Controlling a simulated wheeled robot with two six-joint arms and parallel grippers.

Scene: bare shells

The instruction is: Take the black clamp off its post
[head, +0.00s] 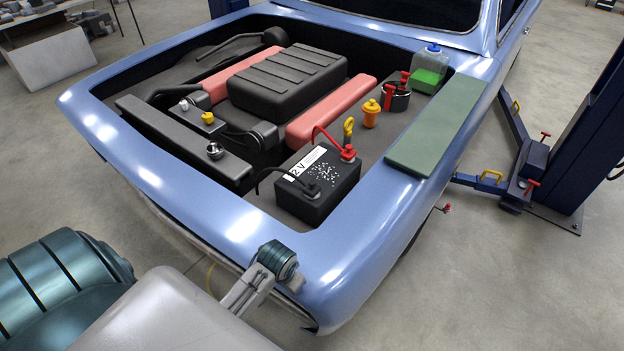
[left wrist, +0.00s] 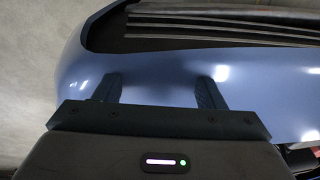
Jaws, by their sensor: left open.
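The black clamp (head: 312,190) sits on the front post of the black battery (head: 322,202), with a black cable arching from it to the left. A red clamp (head: 347,153) with a red cable is on the battery's other post, at the back. My left gripper (left wrist: 160,90) shows in the left wrist view, its two fingers wide apart and empty over the car's blue front bodywork (left wrist: 165,60). The clamp is not seen in that view. In the head view, links of my arm show at the bottom left, apart from the battery. My right gripper is not in view.
The blue rim of the engine bay (head: 240,228) lies in front of the battery. A yellow-handled dipstick (head: 348,128), an orange-capped filler (head: 371,113) and a black reservoir (head: 396,97) stand behind it. A green mat (head: 437,122) lies on the right fender.

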